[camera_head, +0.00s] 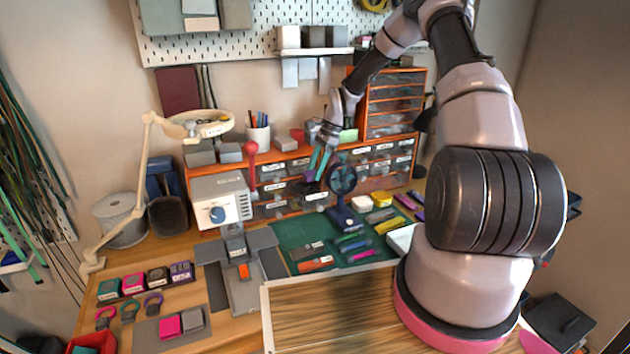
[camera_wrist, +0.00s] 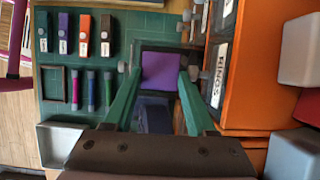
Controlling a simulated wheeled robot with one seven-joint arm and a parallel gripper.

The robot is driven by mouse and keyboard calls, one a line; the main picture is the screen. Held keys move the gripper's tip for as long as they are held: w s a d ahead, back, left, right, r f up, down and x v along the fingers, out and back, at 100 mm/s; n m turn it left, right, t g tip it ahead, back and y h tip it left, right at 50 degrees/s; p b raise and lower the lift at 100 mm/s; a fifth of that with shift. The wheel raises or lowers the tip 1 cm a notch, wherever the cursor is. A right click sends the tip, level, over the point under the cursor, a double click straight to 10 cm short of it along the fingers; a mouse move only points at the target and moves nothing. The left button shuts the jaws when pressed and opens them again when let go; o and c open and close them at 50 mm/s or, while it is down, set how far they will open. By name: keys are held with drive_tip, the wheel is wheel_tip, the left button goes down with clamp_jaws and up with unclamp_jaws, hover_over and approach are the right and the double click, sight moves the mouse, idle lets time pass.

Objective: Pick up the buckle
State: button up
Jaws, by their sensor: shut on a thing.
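My gripper (camera_head: 313,176) is high over the back of the bench, in front of the orange drawer cabinet. In the wrist view its two green fingers (camera_wrist: 160,88) close on the sides of a small purple block, which seems to be the buckle (camera_wrist: 159,71). A bit of purple also shows at the fingertips in the head view (camera_head: 310,177). The block's underside and fine shape are hidden. A dark blue thing (camera_wrist: 155,118) shows below the block between the fingers.
The orange cabinet (camera_wrist: 238,75), with a drawer labelled RINGS, is close on the right in the wrist view. A dark blue fan (camera_head: 342,180) stands close to my gripper. The green mat (camera_head: 290,232) holds several coloured strips. A striped wooden board (camera_head: 330,305) lies in front.

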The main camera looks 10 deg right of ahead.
drive_tip(key=s+d, duration=0.2)
drive_tip(key=s, duration=0.7)
drive_tip(key=s+d+r, duration=0.1)
drive_tip(key=s, duration=0.9)
drive_tip(key=shift+s+d, duration=0.15)
drive_tip(key=shift+d, duration=0.25)
